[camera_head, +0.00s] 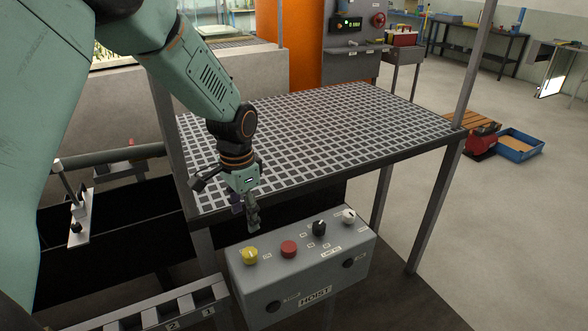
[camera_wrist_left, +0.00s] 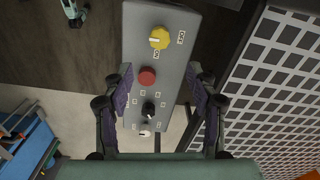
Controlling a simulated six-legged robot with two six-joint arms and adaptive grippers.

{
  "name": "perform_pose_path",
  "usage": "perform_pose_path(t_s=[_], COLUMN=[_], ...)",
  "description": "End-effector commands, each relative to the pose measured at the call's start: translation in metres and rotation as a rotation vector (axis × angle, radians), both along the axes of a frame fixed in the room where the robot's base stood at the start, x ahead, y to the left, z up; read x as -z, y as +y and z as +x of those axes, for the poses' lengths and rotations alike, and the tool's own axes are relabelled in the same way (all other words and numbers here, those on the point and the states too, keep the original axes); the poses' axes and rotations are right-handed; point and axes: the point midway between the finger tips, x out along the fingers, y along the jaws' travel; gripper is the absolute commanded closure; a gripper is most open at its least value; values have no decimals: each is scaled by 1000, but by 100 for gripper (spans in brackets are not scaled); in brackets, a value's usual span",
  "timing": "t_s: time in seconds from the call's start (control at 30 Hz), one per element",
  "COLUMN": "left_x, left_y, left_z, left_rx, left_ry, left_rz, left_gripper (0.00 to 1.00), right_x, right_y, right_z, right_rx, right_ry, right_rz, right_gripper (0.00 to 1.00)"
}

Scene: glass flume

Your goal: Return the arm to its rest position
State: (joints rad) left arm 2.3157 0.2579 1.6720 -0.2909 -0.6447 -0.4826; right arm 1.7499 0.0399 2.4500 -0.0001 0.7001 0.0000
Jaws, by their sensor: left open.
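My left arm comes in from the left in the head view. Its left gripper (camera_head: 247,208) points down just behind and above the grey hoist control box (camera_head: 300,278). In the left wrist view the left gripper (camera_wrist_left: 160,95) is open, its two purple-padded fingers apart with nothing held between them. The box lies beyond the fingers, apart from them. On it are a yellow knob (camera_head: 250,256), a red button (camera_head: 289,249), a black knob (camera_head: 319,228) and a white-topped switch (camera_head: 348,216). My right gripper is not in view.
A grated table (camera_head: 330,125) on metal legs stands right behind the box, with its front edge close to my left gripper. A lever panel (camera_head: 80,218) is at the left. A blue tray (camera_head: 518,146) sits on the floor at the right. Open floor (camera_head: 500,230) lies to the right.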

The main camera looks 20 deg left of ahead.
Motion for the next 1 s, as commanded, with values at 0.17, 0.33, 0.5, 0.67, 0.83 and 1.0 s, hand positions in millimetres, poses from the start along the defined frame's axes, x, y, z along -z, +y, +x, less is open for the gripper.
perform_pose_path(t_s=[0.17,0.33,0.5,0.67,0.83,1.0], left_x=[11,75,143,180,193,189], left_y=[-4,-32,-62,-77,-82,-80], left_z=[-6,-49,-124,-200,-268,-323], left_rx=[-8,-84,-221,-358,-472,-558], left_ry=[6,18,26,31,27,19], left_rz=[-5,-37,-66,-63,-40,-6], left_gripper=[42,42,42,42,42,42], right_x=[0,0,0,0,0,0], right_y=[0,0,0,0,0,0], right_z=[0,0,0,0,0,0], right_rx=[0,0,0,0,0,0], right_ry=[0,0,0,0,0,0], right_rz=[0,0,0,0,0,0], right_gripper=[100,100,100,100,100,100])
